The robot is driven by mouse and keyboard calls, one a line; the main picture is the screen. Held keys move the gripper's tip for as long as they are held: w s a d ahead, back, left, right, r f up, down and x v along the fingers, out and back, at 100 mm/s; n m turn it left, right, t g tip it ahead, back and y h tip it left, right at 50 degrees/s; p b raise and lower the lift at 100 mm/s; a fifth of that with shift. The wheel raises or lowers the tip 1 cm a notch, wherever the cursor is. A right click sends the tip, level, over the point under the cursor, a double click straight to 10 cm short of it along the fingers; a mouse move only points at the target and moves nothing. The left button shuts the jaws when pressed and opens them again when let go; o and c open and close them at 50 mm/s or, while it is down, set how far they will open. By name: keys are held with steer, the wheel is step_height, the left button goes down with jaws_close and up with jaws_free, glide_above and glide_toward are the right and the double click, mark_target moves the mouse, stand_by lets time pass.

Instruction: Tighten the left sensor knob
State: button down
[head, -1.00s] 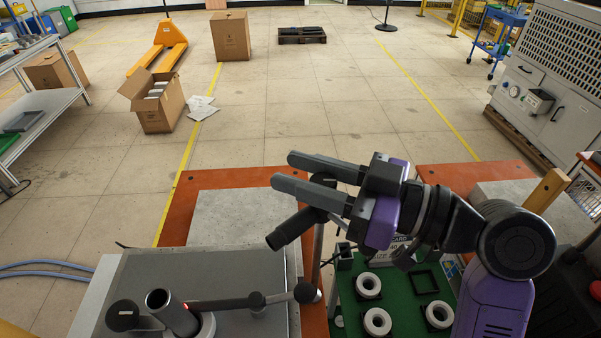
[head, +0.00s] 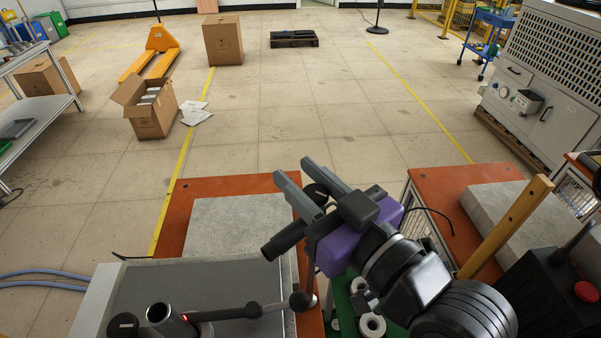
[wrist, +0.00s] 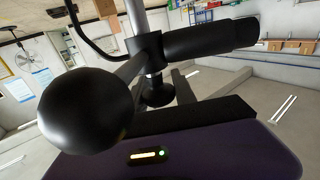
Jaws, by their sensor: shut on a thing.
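The left sensor knob (head: 316,193) is a small black round knob, partly hidden between my gripper's grey fingers. It sits by a black cylindrical sensor (head: 284,240) clamped on an upright post. My gripper (head: 294,171) is shut on the knob, its fingers pointing up and left past it. In the wrist view the sensor (wrist: 210,38) points right from its clamp, and the dark knob (wrist: 156,90) lies below the clamp in line with the fingers. Finger contact is only partly visible.
A lever with a black ball end (head: 301,301) crosses the heater top; a ball (wrist: 85,112) fills the wrist view's left. An open metal tube (head: 162,316) stands beside the lever. A wooden post (head: 508,226) and red button (head: 586,291) are right.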

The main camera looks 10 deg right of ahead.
mark_target(323, 200)
stand_by(0.4)
steer(key=c, duration=1.1)
jaws_free()
steer(key=shift+o, duration=0.2)
steer(key=p+v, duration=0.5)
steer(key=p, duration=0.1)
steer(key=shift+s+d+r, duration=0.1)
steer(key=shift+s+r, duration=0.05)
steer(key=shift+r, duration=0.05)
steer(key=shift+p+v, duration=0.85)
steer(key=shift+v, duration=0.45)
steer(key=shift+f, duration=0.2)
